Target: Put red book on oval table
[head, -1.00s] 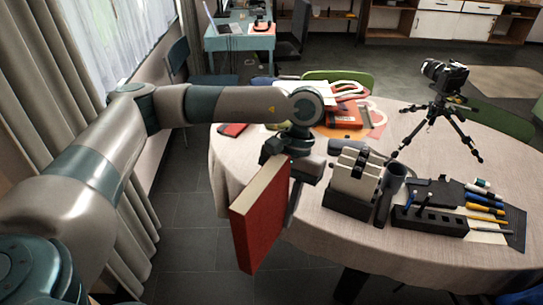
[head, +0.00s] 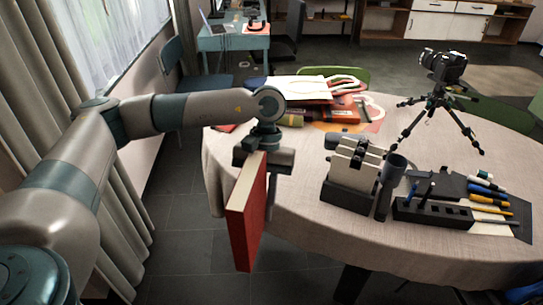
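The red book (head: 255,222) hangs upright from my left gripper (head: 264,160), which is shut on its top edge. The book is at the left front edge of the oval table (head: 305,215), in front of the table's rim in the picture. I cannot tell whether it touches the cloth. The oval table has a light cloth over it. My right gripper is not in view.
A camera tripod (head: 440,105) stands behind. Books and folders (head: 310,92) lie at the back left. Cloth left of the organizer is bare.

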